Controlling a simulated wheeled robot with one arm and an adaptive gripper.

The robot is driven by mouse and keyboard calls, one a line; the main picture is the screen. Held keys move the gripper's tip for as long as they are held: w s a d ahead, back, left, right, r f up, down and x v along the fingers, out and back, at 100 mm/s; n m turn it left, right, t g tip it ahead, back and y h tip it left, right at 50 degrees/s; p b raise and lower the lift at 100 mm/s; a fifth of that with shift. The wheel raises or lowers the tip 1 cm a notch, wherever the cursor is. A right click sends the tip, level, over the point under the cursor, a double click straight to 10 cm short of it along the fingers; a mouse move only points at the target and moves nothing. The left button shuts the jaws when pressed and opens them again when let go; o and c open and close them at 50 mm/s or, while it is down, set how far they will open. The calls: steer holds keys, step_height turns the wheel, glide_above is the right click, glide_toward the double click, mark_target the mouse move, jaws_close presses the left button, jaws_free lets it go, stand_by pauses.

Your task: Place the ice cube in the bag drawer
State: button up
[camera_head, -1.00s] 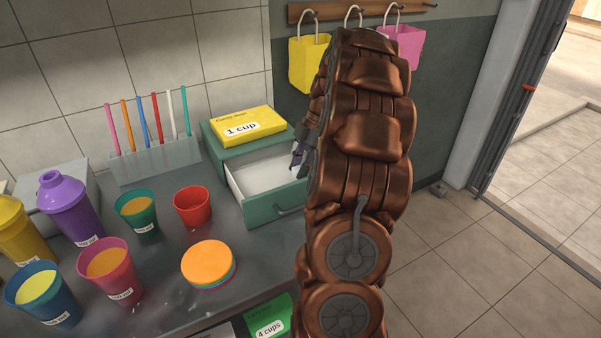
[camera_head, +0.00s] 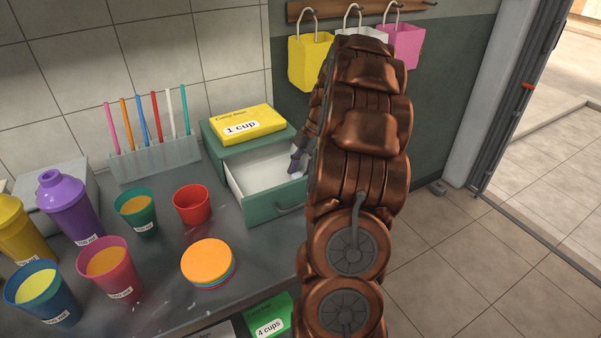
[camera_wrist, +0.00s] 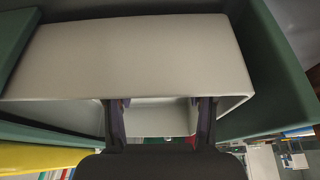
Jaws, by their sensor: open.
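The bag drawer (camera_head: 272,209) is a green drawer with a white inside, pulled open from the green cabinet on the counter. Its pale inside also fills much of the wrist view (camera_wrist: 140,55). My gripper (camera_head: 297,164) is at the drawer's right side in the head view, partly hidden by my arm. In the wrist view my gripper (camera_wrist: 160,104) is open, with its two dark fingers apart and reaching into the drawer space. I cannot make out an ice cube clearly in either view, between the fingers or in the drawer.
A yellow "1 cup" box (camera_head: 247,122) lies on the cabinet. A red cup (camera_head: 193,206), a green cup (camera_head: 137,213), stacked orange-topped discs (camera_head: 208,262) and a straw rack (camera_head: 155,160) stand left of the drawer. Bags hang on the wall behind my arm. Floor is clear at right.

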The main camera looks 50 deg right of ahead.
steer(key=v, duration=1.2)
steer(key=shift+b, duration=0.45)
steer(key=shift+r, duration=0.1)
steer(key=shift+a, duration=0.1)
